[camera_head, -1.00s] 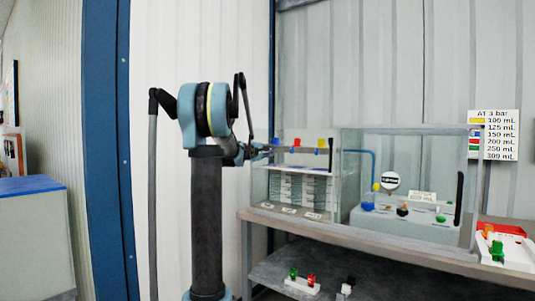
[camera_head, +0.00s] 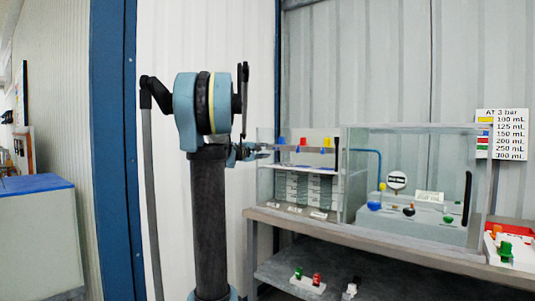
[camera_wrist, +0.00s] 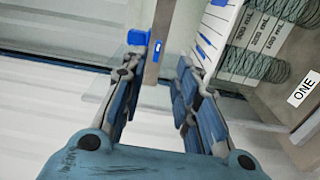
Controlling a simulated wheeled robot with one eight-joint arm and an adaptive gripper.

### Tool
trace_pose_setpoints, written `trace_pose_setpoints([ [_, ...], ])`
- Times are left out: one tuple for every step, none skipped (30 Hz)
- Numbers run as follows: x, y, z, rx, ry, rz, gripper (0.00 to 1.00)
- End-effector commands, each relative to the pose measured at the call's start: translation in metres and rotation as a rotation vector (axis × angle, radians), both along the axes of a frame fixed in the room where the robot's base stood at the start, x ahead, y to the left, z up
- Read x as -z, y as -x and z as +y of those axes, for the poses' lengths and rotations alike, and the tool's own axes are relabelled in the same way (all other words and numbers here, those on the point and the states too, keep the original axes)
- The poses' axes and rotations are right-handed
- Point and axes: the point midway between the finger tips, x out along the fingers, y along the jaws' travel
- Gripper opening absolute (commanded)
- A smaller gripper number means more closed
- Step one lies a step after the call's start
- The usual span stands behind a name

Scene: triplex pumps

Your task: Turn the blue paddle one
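The blue paddle (camera_head: 281,140) stands at the left end of a row on the left clear case, with a red paddle (camera_head: 302,142) and a yellow paddle (camera_head: 327,142) to its right. In the wrist view the blue paddle (camera_wrist: 138,37) shows just beyond the left fingertip, on a grey-brown bar. My gripper (camera_wrist: 160,72) is open, with nothing visible between its fingers. In the head view my gripper (camera_head: 264,151) is just left of and slightly below the blue paddle. I cannot tell whether a finger touches it.
The case holds coiled bundles, with a label "ONE" (camera_wrist: 304,89) in front. A second clear case (camera_head: 415,235) with a gauge (camera_head: 397,180) stands to the right on the bench (camera_head: 375,241). A lower shelf (camera_head: 330,275) holds small valves.

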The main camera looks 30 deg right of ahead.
Motion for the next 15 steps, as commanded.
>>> trace_pose_setpoints([
  [0.000,0.002,0.007,-0.002,0.000,0.000,0.28],
  [0.000,0.003,0.009,-0.001,0.000,0.000,0.28],
  [0.000,0.005,0.013,0.000,0.000,0.000,0.28],
  [0.000,0.006,0.015,0.000,0.000,0.000,0.28],
  [0.000,0.006,0.016,0.000,0.000,0.000,0.28],
  [0.000,0.007,0.018,-0.001,0.000,0.000,0.28],
  [0.000,0.007,0.019,-0.001,0.000,0.000,0.28],
  [0.000,0.008,0.020,0.000,0.000,0.000,0.28],
  [0.000,0.008,0.020,0.000,0.000,0.000,0.28],
  [0.000,0.008,0.020,0.000,0.000,0.000,0.28],
  [0.000,0.008,0.020,0.000,0.000,0.000,0.28],
  [0.000,0.008,0.020,0.000,0.000,0.000,0.28],
  [0.000,0.008,0.020,0.000,0.000,0.000,0.28],
  [0.000,0.008,0.020,0.000,0.000,0.000,0.28],
  [0.000,0.008,0.020,0.000,0.000,0.000,0.28],
])
